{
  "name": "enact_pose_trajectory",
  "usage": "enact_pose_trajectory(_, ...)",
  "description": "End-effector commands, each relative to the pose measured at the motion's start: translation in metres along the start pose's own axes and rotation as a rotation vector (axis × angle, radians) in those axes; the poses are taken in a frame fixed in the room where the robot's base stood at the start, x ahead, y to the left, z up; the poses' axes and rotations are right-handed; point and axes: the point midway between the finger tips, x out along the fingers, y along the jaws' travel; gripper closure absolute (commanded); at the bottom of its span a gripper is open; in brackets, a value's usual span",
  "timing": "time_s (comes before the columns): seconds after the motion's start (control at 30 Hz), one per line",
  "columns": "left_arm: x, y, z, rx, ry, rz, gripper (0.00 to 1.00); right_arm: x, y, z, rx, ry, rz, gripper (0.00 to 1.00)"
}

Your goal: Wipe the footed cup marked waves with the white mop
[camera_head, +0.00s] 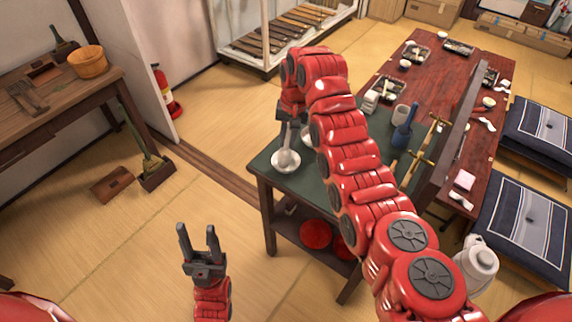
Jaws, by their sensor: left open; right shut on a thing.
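My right arm reaches over the green-topped table (262,166). Its gripper (290,122) points down near the table's left end and is shut on a white mop (287,157), whose lower part is at a pale, round, shallow vessel (279,168). I cannot tell whether the mop touches it. Another pale round piece (307,138) is partly hidden behind my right arm. No wave marking can be made out, so I cannot tell which is the footed cup. My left gripper (198,236) is open and empty, left of the table over the floor.
A blue mallet-like object (403,134) and a grey cup (400,113) stand on the green table's right part. Red round things (316,235) lie on its lower shelf. A long red-brown table (447,77) adjoins at right.

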Motion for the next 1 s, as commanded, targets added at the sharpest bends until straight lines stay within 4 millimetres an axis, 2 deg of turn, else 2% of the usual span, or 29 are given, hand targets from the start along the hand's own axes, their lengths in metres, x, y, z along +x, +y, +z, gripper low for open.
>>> enact_pose_trajectory(0.1, 0.02, -0.001, -0.003, 0.0, 0.0, 0.0, 0.5, -0.005, -0.001, 0.002, 0.2, 0.024, -0.001, 1.0)
enact_pose_trajectory(0.2, 0.031, -0.002, -0.005, 0.0, 0.0, 0.0, 0.5, -0.005, 0.002, 0.002, 0.405, 0.049, 0.001, 1.0)
enact_pose_trajectory(0.4, 0.044, -0.002, -0.008, 0.0, 0.0, 0.0, 0.5, -0.003, 0.004, 0.003, 0.797, 0.098, 0.001, 1.0)
enact_pose_trajectory(0.53, 0.044, -0.002, -0.008, 0.0, 0.0, 0.0, 0.5, 0.0, 0.007, 0.004, 1.014, 0.123, 0.003, 1.0)
enact_pose_trajectory(0.7, 0.044, -0.002, -0.007, 0.0, 0.0, 0.0, 0.5, 0.001, 0.009, 0.004, 1.133, 0.136, 0.004, 1.0)
enact_pose_trajectory(1.0, 0.047, -0.002, -0.008, 0.0, 0.0, 0.0, 0.5, -0.002, 0.008, 0.004, 1.133, 0.136, 0.004, 1.0)
